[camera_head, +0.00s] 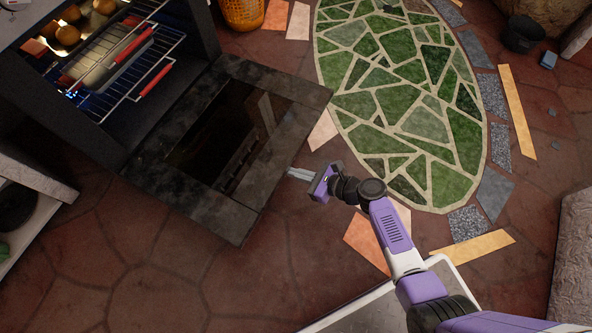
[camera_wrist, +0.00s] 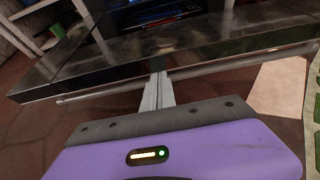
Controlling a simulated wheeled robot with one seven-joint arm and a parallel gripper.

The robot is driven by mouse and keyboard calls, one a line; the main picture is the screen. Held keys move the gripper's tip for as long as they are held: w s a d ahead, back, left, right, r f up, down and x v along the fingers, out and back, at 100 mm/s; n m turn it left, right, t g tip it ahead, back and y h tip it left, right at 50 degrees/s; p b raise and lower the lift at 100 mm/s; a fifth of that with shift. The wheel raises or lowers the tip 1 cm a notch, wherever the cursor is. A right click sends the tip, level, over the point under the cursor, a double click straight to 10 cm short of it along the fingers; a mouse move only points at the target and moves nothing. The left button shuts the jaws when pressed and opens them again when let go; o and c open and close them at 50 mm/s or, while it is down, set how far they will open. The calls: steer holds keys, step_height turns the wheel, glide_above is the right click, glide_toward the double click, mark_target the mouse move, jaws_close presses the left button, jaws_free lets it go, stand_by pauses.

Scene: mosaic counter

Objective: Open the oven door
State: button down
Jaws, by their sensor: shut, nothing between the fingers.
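The oven door (camera_head: 190,200) is folded down, open, in the head view. It is a dark stone-like panel with a glass window. In the wrist view the door (camera_wrist: 110,65) spans the upper part, with a thin metal handle bar (camera_wrist: 235,64) along its edge. My gripper (camera_head: 292,173) is shut and empty just off the door's outer edge. In the wrist view its fingertips (camera_wrist: 158,80) overlap the handle bar; I cannot tell whether they touch it. The oven (camera_head: 210,25) stands open at upper left, its cavity exposed.
Blue wire racks (camera_head: 165,50) with red-handled parts sit in the oven, with a tray of round golden items (camera_head: 68,35) above. A green mosaic oval (camera_head: 400,100) lies on the floor at right. An orange basket (camera_head: 242,12) is beside the oven. Floor below the door is clear.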

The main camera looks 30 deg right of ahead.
step_height(320, 180, up, 14)
steer(key=w+a+g+h+p, duration=0.1)
steer(key=w+p, duration=0.1)
steer(key=p, duration=1.6)
steer(key=shift+w+a, duration=0.15)
steer(key=shift+a, duration=0.15)
step_height(320, 180, down, 4)
steer(key=s+b, duration=0.1)
steer(key=b, duration=0.3)
steer(key=w+r+p+v, duration=0.1)
steer(key=p+v, duration=0.4)
steer(key=v, duration=0.5)
steer(key=shift+s+d+r+g, duration=0.15)
steer(key=shift+s+d+g, duration=0.1)
steer(key=shift+g, duration=0.05)
